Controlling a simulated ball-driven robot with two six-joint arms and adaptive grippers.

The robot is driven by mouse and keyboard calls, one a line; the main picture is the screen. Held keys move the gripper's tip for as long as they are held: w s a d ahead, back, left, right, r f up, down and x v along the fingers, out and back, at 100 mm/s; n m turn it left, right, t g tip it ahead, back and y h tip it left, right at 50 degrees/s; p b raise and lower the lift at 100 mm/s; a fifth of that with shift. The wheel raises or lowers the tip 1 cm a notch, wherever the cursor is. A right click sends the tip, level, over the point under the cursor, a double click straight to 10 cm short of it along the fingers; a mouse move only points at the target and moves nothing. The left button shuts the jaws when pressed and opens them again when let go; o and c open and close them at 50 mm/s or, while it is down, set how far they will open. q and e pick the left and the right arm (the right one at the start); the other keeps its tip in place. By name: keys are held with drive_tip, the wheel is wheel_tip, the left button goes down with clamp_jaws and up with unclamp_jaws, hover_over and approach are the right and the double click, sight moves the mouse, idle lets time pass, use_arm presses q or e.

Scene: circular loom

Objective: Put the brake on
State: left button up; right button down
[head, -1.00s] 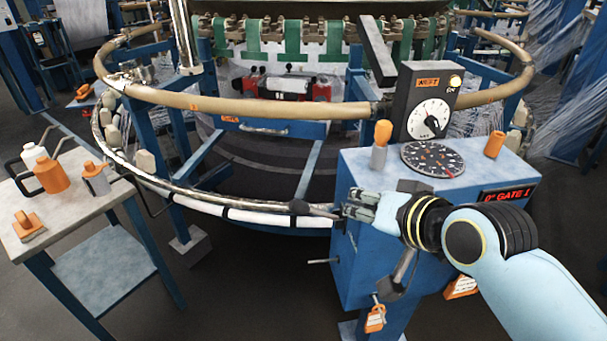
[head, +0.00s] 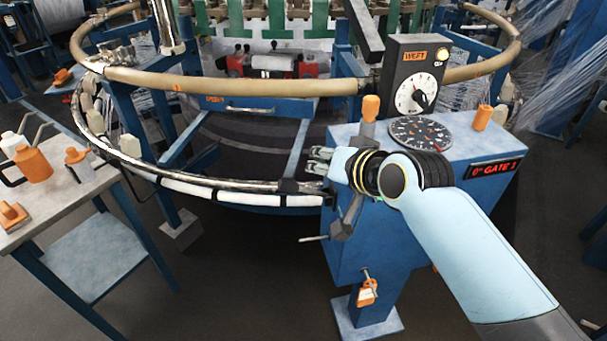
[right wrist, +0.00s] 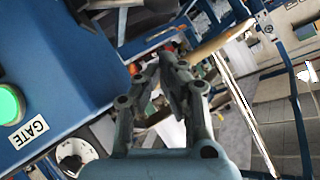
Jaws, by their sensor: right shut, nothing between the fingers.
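The blue control box (head: 390,235) stands at the right of the loom. A lever with an orange knob (head: 370,107) stands upright on its top left; I cannot tell for sure whether it is the brake. A thin rod (head: 313,239) sticks out of the box's left side. My right gripper (head: 312,160) is shut and empty, left of the box's upper left edge and lower than the orange knob, apart from it. In the right wrist view the fingers (right wrist: 172,72) are together, with a green button (right wrist: 10,104) beside the GATE label at the left. My left gripper is out of view.
The loom's tan ring (head: 270,108) and white-wrapped lower rail (head: 200,187) curve close by the gripper. A dial (head: 421,133), an orange cap (head: 482,117) and the WEFT meter (head: 412,82) are on the box. A side table (head: 55,210) with bottles stands left.

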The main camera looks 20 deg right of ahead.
sight(302, 189)
drive_tip(key=shift+w+a+f+b, duration=0.1)
drive_tip(key=shift+w+a+f, duration=0.35)
drive_tip(key=shift+f, duration=0.3)
drive_tip(key=shift+w+a+f+b, duration=0.1)
drive_tip(key=shift+w+a+f, duration=0.2)
drive_tip(key=shift+w+f, duration=0.35)
drive_tip(key=shift+w+a+f+b, duration=0.1)
drive_tip(key=shift+w+a+f, duration=0.3)
drive_tip(key=shift+f, duration=0.45)
drive_tip(key=shift+d, duration=0.1)
